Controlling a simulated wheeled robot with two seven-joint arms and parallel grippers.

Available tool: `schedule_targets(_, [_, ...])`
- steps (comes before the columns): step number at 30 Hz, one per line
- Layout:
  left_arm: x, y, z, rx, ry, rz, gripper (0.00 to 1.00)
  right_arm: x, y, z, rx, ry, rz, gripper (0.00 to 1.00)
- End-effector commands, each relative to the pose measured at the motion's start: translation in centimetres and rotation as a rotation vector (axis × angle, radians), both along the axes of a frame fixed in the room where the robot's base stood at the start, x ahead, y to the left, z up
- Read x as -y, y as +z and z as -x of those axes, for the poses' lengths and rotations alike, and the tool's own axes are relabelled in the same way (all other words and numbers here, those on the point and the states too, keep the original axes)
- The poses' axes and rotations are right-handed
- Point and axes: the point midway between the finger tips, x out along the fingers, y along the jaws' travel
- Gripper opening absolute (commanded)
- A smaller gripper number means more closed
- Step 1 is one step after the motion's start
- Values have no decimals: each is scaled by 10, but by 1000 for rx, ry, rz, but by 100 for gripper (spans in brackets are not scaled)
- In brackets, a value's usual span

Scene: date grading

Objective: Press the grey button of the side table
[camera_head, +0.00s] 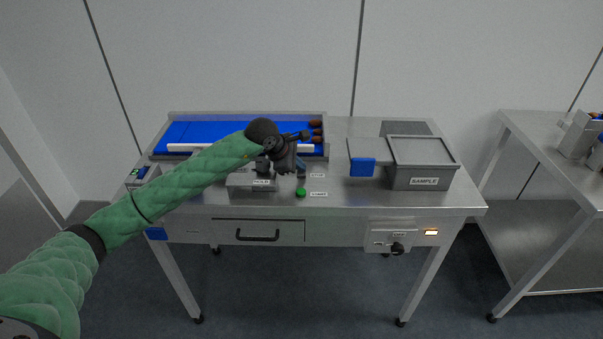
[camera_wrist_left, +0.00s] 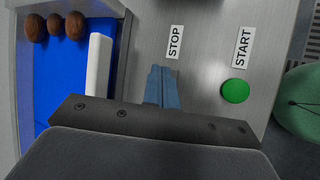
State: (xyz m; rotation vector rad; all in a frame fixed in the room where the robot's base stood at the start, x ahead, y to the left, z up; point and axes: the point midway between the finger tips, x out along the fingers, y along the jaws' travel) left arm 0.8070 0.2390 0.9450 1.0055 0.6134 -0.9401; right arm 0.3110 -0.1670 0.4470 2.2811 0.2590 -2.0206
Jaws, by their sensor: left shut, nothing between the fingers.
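My left gripper (camera_head: 301,172) is shut and empty, pointing down over the metal table (camera_head: 350,195). In the left wrist view its blue-grey fingers (camera_wrist_left: 162,85) are together, just beside the STOP label (camera_wrist_left: 174,42). I see no grey button; the spot by the STOP label is covered by the fingers, so I cannot tell whether they touch one. A round green button (camera_head: 300,193) lies just in front of the gripper, beside the START label (camera_head: 318,194). It also shows in the left wrist view (camera_wrist_left: 235,91), apart from the fingers. My right gripper is not in view.
A blue belt (camera_head: 205,133) with brown dates (camera_head: 316,124) at its right end lies behind the gripper. A small grey box (camera_head: 252,185) stands left of the green button. A SAMPLE bin (camera_head: 423,152) stands right. Another table (camera_head: 545,135) is far right.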

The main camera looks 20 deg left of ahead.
Motion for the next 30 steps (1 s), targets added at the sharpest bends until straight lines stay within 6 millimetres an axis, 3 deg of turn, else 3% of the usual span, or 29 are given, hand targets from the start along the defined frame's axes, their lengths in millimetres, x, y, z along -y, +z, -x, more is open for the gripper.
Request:
schedule_targets(20, [0, -4, 0, -1, 0, -1, 0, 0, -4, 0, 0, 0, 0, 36])
schedule_targets(30, [0, 8, 0, 0, 0, -1, 0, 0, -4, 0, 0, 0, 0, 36])
